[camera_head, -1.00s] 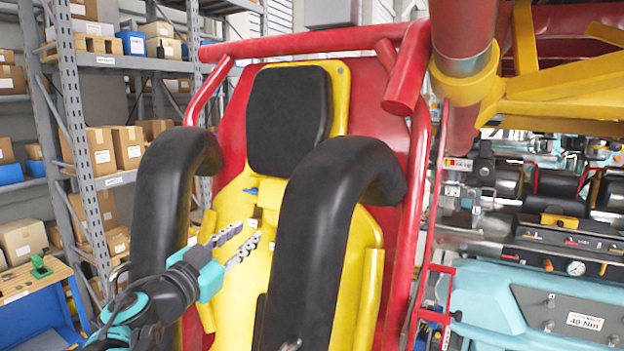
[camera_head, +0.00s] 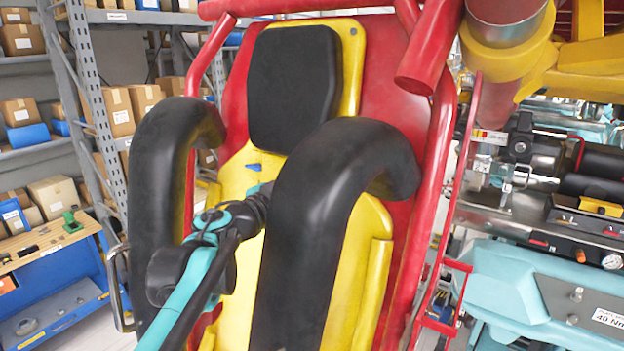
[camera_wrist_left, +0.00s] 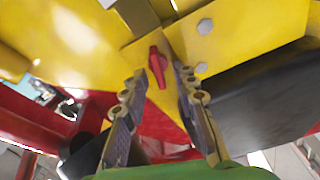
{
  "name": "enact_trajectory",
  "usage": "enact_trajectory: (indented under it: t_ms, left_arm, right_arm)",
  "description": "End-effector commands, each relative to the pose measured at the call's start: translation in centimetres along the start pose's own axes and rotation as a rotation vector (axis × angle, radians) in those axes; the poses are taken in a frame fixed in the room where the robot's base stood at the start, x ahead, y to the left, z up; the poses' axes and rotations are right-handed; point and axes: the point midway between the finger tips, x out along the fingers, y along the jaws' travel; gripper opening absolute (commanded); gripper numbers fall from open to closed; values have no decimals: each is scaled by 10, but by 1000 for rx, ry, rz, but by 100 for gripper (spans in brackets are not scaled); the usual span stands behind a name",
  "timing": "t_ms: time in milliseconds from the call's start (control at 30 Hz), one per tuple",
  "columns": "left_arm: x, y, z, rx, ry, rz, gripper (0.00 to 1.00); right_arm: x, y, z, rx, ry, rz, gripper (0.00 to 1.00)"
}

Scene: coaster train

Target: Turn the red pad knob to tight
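The red knob (camera_wrist_left: 157,66) sits on a yellow metal part in the left wrist view, near two grey bolts. My left gripper (camera_wrist_left: 159,84) is open and empty. Its two fingers point at the knob, one on each side of it in the picture; I cannot tell how far the tips are from it. In the head view my left arm reaches over the yellow seat (camera_head: 234,178), and its end is hidden behind the right black shoulder restraint (camera_head: 310,230). The knob is not visible in the head view. My right gripper is not in view.
The left black restraint (camera_head: 160,180) and black headrest pad (camera_head: 293,90) flank the arm's space. Red frame tubes (camera_head: 445,150) edge the seat. A teal machine (camera_head: 510,290) stands right. A blue workbench (camera_head: 60,300) and box shelves stand left.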

Motion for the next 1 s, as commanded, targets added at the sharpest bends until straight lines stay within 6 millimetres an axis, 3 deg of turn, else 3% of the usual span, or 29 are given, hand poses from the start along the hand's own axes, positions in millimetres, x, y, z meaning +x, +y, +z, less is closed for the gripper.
enact_trajectory:
  t_ms: [367, 467, 500, 1000]
  left_arm:
    - [8, 0, 0, 0, 0, 0, 28]
    - [8, 0, 0, 0, 0, 0, 2]
    - [8, 0, 0, 0, 0, 0, 0]
    - [8, 0, 1, 65, 0, 15, 0]
  right_arm:
    - [-2, 0, -1, 0, 0, 0, 0]
    - [-2, 0, -1, 0, 0, 0, 0]
    - [-2, 0, -1, 0, 0, 0, 0]
    - [-1, 0, 0, 0, 0, 0, 0]
